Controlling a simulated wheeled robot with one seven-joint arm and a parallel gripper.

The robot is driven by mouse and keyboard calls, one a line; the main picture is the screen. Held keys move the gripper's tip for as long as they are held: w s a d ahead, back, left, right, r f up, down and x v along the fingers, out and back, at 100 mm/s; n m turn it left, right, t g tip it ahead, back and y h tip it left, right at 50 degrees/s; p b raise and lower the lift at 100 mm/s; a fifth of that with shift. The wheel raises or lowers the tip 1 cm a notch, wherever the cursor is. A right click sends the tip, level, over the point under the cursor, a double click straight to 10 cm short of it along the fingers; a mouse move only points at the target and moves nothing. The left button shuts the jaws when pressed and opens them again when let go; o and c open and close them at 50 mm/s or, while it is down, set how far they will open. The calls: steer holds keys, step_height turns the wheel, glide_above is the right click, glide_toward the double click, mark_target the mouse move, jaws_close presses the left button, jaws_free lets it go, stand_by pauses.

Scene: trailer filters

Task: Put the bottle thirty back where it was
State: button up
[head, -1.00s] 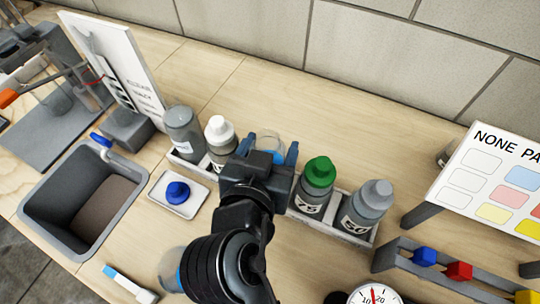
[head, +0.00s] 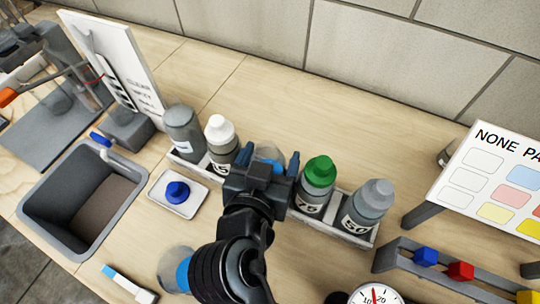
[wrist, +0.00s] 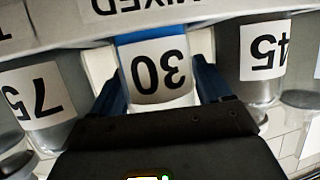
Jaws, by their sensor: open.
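Bottle thirty (wrist: 158,68) stands in the rack (head: 361,238), its "30" label upside down in the wrist view and a blue band beside the label. In the head view its top (head: 268,152) shows just beyond my gripper, which hides the rest. My gripper (wrist: 161,88) is open, with one dark finger on each side of the bottle. It also shows in the head view (head: 267,158). Whether either finger touches the bottle, I cannot tell. Bottle 45 (wrist: 263,65) and bottle 75 (wrist: 40,105) flank it in the rack.
Green-capped bottle 75 (head: 316,185) and bottle 50 (head: 367,207) stand to the right. White-capped bottle 45 (head: 221,143) and a grey bottle (head: 183,132) stand to the left. A blue cap (head: 177,192) lies on a white dish left of the arm. Bare counter lies behind the rack.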

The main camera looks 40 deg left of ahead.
steer(key=v, duration=0.7)
steer(key=shift+s+r+b, duration=0.1)
steer(key=shift+s+b, duration=0.1)
steer(key=shift+b, duration=0.2)
steer(key=shift+s+r, duration=0.1)
steer(key=shift+r, duration=0.1)
